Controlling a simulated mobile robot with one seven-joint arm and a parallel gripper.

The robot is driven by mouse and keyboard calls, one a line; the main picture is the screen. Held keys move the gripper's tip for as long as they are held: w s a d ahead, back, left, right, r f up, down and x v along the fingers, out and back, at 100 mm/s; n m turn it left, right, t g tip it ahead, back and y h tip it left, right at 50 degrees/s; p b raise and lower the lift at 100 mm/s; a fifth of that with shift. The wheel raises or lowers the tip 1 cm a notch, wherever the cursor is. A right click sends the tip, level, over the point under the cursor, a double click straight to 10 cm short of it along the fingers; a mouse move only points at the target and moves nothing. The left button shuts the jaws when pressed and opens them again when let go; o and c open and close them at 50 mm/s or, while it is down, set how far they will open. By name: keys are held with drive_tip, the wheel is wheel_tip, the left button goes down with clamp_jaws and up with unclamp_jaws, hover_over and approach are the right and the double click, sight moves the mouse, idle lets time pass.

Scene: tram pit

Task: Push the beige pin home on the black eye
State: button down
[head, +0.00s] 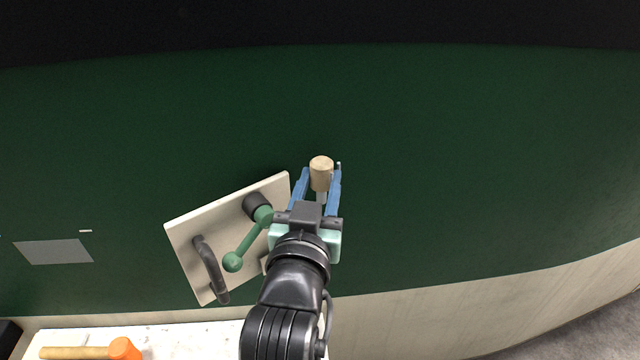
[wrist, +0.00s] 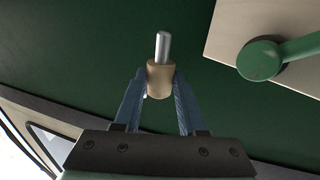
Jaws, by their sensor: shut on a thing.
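The beige pin (head: 321,170) has a thick beige cylindrical head and a bare metal shank. My gripper (head: 321,177) is shut on it, with one blue finger on each side of the head. In the wrist view the pin (wrist: 160,78) sits between the fingertips of my gripper (wrist: 158,86), its metal shank pointing away from the palm. The shank's end is free there and touches nothing that I can see. I cannot make out a black eye for certain. A dark round hub (head: 255,203) sits at the root of a green lever, left of my gripper.
A tilted cream panel (head: 215,225) stands left of my gripper, with a black handle (head: 209,268) and a green ball-ended lever (head: 247,245). The lever also shows at upper right in the wrist view (wrist: 262,60). An orange-headed mallet (head: 122,349) lies at lower left. The green wall (head: 450,150) is bare at right.

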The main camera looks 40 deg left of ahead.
idle(0.3)
drive_tip(key=shift+f+b, duration=2.25)
drive_tip(key=shift+f, duration=0.7)
drive_tip(key=shift+f+b, duration=1.5)
drive_tip(key=shift+f, duration=0.65)
drive_tip(key=shift+c, duration=2)
unclamp_jaws()
drive_tip(key=shift+s+d+f, duration=0.1)
drive_tip(key=p+v, duration=0.1)
drive_tip(key=v, duration=1.1)
drive_tip(key=shift+s+d, duration=0.25)
drive_tip(key=shift+s, duration=0.05)
